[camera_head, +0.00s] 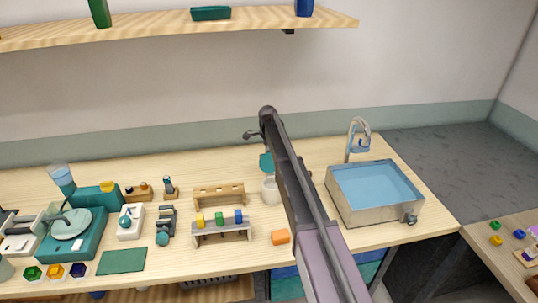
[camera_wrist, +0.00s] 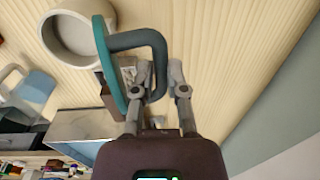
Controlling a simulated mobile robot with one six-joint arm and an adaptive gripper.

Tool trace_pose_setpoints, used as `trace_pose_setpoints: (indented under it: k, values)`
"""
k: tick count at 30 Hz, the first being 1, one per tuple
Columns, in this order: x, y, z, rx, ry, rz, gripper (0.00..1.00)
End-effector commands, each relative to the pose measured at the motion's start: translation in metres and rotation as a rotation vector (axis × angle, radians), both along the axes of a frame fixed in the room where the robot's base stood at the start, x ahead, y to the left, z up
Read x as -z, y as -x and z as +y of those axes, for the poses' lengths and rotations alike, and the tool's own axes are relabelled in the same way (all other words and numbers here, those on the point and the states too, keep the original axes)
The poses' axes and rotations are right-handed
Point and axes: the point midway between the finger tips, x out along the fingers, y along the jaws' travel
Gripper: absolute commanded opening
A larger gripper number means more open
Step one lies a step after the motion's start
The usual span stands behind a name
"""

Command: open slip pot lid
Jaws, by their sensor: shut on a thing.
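The slip pot (camera_head: 270,190) is a pale, round, open-topped pot standing on the wooden worktop, partly covered by my arm in the head view. It also shows in the wrist view (camera_wrist: 52,36), with its mouth uncovered. The lid (camera_head: 266,162) is a teal disc with a dark looped handle; in the wrist view the lid (camera_wrist: 108,68) is seen nearly edge-on and tilted, clear of the pot's mouth. My gripper (camera_wrist: 160,76) is shut on the lid's handle. In the head view my arm hides most of the gripper.
A sink (camera_head: 375,198) with a tap (camera_head: 356,138) stands to the right of the pot. A shelf (camera_head: 180,24) hangs above.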

Motion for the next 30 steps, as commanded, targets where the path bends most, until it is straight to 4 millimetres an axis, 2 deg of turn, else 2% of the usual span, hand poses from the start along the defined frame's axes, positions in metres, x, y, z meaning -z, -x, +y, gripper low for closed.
trace_pose_setpoints:
  k: [1,3,19,20,21,23,30]
  values:
    - [0.0033,-0.0091,0.0018,0.000,-0.002,-0.013,0.00]
    - [0.0046,-0.0110,0.0020,0.000,-0.002,-0.013,0.00]
    - [0.0059,-0.0166,0.0035,-0.001,-0.003,-0.014,0.00]
    - [0.0059,-0.0167,0.0035,-0.001,-0.003,-0.014,0.24]
    - [0.0059,-0.0166,0.0036,-0.001,-0.003,-0.013,0.36]
    - [0.0059,-0.0163,0.0035,-0.001,-0.003,-0.013,0.52]
    - [0.0056,-0.0136,0.0032,-0.001,-0.003,-0.013,0.52]
